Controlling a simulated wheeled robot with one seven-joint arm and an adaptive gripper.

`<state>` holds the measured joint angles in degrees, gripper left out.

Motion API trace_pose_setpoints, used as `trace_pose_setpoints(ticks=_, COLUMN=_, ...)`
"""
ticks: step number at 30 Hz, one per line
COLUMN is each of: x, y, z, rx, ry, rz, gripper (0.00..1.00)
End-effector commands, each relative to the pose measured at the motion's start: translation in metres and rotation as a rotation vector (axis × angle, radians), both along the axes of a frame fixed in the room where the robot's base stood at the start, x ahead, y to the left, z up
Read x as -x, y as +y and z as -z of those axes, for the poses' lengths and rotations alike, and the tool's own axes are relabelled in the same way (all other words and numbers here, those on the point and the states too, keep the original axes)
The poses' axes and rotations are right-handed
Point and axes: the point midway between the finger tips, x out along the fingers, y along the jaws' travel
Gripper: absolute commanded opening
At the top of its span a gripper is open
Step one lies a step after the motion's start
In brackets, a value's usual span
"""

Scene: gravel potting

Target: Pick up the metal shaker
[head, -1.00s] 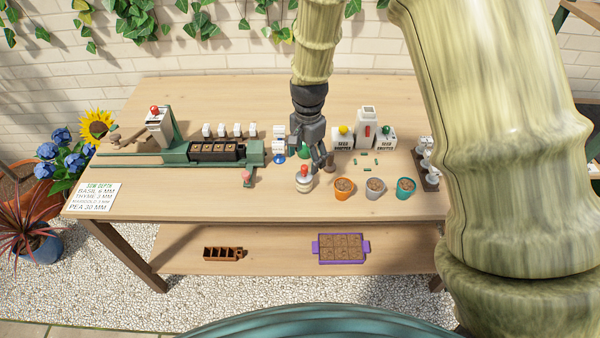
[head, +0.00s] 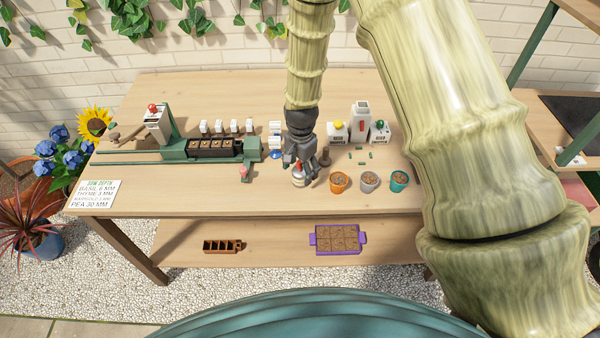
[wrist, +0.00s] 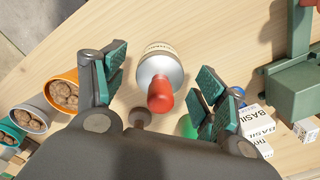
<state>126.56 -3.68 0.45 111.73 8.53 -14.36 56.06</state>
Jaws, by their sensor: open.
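The metal shaker (head: 298,181) stands near the front edge of the table. It has a silvery rounded top, a red knob and a pale labelled body. In the wrist view the shaker (wrist: 160,67) lies between the two fingers, its red knob towards the palm. My gripper (head: 306,173) is open around the shaker in the head view, partly hiding it. In the wrist view my gripper (wrist: 163,76) shows a gap between each finger pad and the shaker.
An orange pot (head: 339,182), a grey pot (head: 370,181) and a teal pot (head: 399,181) stand to the right. A brown knobbed tool (wrist: 141,117) is close by. The green seeding rig (head: 251,149) stands to the left. Bare wood lies left of the shaker.

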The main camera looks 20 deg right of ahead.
Motion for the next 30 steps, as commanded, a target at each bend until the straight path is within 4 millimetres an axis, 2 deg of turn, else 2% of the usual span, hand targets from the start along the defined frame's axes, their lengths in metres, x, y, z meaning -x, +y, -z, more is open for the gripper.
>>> trace_pose_setpoints(ticks=9, x=0.000, y=0.000, z=0.023, rx=0.000, ry=0.000, rz=-0.001, gripper=0.71)
trace_pose_setpoints(ticks=18, x=0.000, y=0.000, z=0.025, rx=0.000, ry=-0.001, rz=-0.001, gripper=0.71)
trace_pose_setpoints(ticks=20, x=0.000, y=0.000, z=0.025, rx=0.000, ry=-0.001, rz=-0.001, gripper=0.62)
trace_pose_setpoints(ticks=27, x=0.000, y=0.000, z=0.025, rx=0.000, ry=0.000, rz=-0.001, gripper=0.18)
trace_pose_setpoints(ticks=30, x=0.000, y=0.000, z=0.025, rx=0.000, ry=-0.001, rz=-0.001, gripper=0.18)
